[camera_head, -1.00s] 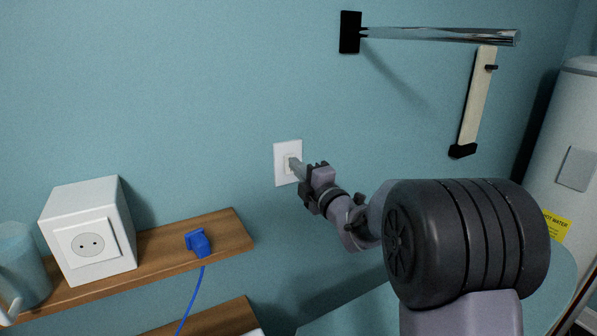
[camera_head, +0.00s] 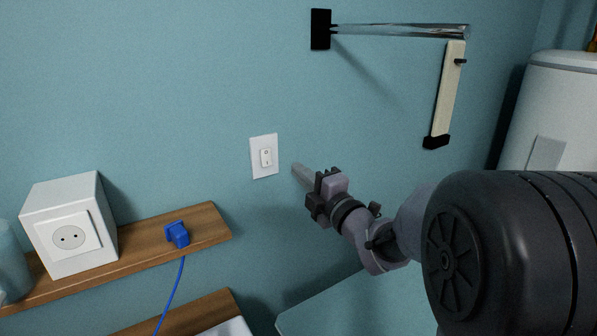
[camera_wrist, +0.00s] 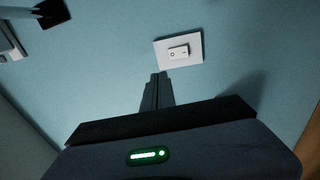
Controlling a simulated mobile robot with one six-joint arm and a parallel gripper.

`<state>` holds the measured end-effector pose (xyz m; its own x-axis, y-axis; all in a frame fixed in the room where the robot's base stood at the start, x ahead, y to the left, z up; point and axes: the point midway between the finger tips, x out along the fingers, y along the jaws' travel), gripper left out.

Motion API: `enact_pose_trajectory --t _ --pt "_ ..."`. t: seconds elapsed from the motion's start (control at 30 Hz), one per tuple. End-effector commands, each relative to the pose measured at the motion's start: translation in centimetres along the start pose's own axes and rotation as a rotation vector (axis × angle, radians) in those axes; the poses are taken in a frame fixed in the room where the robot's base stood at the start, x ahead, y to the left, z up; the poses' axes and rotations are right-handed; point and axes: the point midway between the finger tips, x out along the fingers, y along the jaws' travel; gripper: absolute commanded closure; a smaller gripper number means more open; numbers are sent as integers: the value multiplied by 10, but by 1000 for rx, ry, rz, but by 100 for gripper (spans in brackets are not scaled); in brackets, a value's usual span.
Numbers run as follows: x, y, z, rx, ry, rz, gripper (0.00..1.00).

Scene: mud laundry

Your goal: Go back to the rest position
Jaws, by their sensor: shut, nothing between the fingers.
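My gripper (camera_head: 300,172) is in front of the blue wall, a little right of a white wall switch (camera_head: 264,157) in the head view. Its fingers are together with nothing between them, and they stand apart from the switch. In the wrist view the closed fingers (camera_wrist: 156,90) point toward the wall, just below the switch (camera_wrist: 179,52). The whole switch plate shows in both views.
A wooden shelf (camera_head: 140,247) at left holds a white socket box (camera_head: 70,225) and a blue plug (camera_head: 177,234) with a hanging cord. A glass-like bar (camera_head: 400,31) juts from the wall above right. A white water heater (camera_head: 545,110) stands at far right.

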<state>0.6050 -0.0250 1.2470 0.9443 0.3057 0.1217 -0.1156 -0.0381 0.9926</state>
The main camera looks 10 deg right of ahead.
Motion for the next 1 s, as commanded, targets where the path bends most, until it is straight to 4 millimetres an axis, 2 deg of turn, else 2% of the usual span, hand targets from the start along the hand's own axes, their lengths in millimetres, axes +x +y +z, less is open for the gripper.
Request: enact_pose_trajectory --t 0.07,0.17,0.27,0.33,0.43,0.5,0.6,0.63,0.7,0.8,1.0 --pt "-2 3 1 32 -24 -12 100" --pt "-17 12 10 216 -158 -75 100" --pt "-59 12 13 562 -385 -169 100" --pt "-102 -1 3 835 -551 -231 100" --pt "-172 -28 -33 1233 -782 -325 100" --pt "-219 -47 -68 1477 -927 -393 100" --pt "-272 -67 -115 1732 -1089 -485 100" --pt "-284 -71 -127 1788 -1127 -507 100" --pt "-305 -77 -149 1886 -1198 -554 100" --pt "-321 -81 -166 1955 -1256 -592 100" --pt "-324 -82 -169 1968 -1268 -599 100"
